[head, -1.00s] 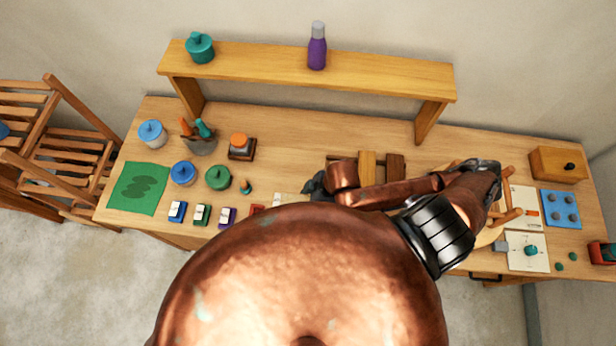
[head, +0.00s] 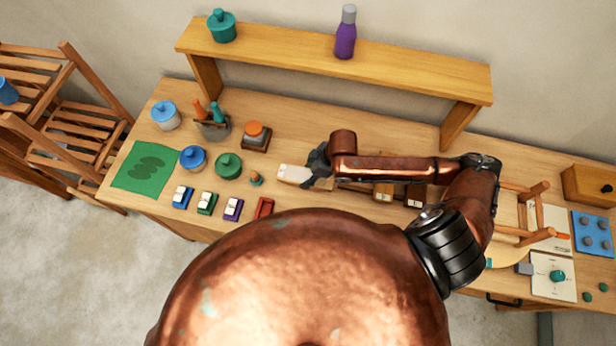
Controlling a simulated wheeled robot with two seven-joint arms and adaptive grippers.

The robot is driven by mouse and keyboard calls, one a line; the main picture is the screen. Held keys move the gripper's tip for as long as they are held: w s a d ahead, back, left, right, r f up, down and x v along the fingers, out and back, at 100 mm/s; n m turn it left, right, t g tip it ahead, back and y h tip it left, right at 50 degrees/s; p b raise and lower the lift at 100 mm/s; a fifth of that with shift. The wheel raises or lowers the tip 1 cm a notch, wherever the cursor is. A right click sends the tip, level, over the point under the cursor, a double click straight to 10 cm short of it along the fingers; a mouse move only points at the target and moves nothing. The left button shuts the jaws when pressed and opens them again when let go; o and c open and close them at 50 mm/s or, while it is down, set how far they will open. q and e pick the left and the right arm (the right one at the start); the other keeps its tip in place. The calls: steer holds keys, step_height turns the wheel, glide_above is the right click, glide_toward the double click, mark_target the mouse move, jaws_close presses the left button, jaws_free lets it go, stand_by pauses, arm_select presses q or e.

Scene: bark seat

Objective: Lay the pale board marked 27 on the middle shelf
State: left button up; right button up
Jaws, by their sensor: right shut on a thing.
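A pale board (head: 293,174) is in the jaws of my right gripper (head: 314,172), its free end pointing left. It appears held just above the workbench; the exact gap is unclear. A small dark mark shows on its label, too small to read. A slatted wooden rack (head: 82,131) with stepped shelves stands at the far left, cut by the picture edge. My left gripper is not in view.
On the workbench (head: 290,219) stand blue and green lidded jars (head: 193,158), a tool holder (head: 213,130) and small coloured blocks (head: 207,203), left of the board. A green mat (head: 146,167) lies near the rack. A raised wooden shelf (head: 400,75) spans the back.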

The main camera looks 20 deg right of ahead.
mark_target(308, 178)
steer(key=shift+w+f, duration=0.3)
steer(key=shift+f, duration=1.6)
steer(key=o, duration=1.3)
steer(key=shift+f, duration=0.1)
